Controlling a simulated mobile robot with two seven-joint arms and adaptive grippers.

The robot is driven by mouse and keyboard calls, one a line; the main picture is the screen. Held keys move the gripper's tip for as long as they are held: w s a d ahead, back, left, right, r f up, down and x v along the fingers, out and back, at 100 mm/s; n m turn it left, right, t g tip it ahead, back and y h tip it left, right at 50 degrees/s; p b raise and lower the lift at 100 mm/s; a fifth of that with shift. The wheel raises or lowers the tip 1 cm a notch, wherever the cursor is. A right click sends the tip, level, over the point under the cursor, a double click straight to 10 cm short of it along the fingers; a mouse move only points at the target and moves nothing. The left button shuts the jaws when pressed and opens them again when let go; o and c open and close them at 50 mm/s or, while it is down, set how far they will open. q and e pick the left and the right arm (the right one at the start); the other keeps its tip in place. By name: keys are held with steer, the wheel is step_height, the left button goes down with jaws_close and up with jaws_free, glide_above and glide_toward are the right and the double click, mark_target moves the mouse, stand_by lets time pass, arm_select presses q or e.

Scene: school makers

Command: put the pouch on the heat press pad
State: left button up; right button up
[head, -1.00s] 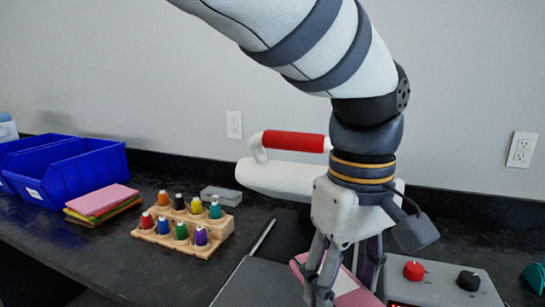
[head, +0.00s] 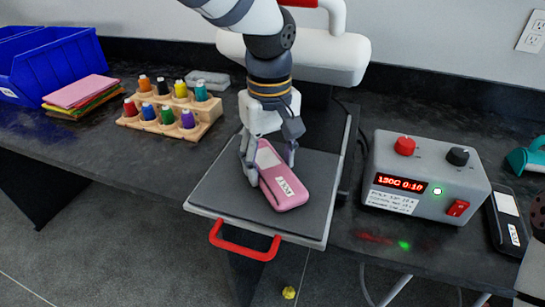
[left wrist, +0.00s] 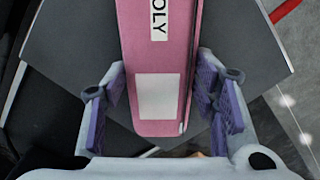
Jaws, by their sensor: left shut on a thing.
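The pink pouch (head: 286,189) has a white label and printed lettering. In the head view it is over the dark grey heat press pad (head: 218,193), lying along it at a slant; I cannot tell whether it touches the pad. My left gripper (head: 271,168) comes down from above and is shut on the pouch, one finger on each side. In the left wrist view the pouch (left wrist: 158,70) runs up the middle between the purple finger pads, with the grey pad (left wrist: 75,45) behind it. My right gripper is not in view.
A red handle (head: 243,247) is at the pad's front. The white upper press (head: 330,58) stands behind my arm. A grey control box (head: 425,180) is to the right. A wooden rack of several thread spools (head: 172,131) and blue bins (head: 50,65) are to the left.

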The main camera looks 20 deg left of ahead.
mark_target(270, 167)
arm_select(q)
steer(key=shift+r, duration=0.1)
steer(key=shift+f, duration=0.2)
steer(key=o, duration=1.1)
steer(key=shift+r, duration=0.15)
step_height(270, 167, up, 8)
steer(key=shift+f, duration=0.2)
steer(key=shift+s+f, duration=0.1)
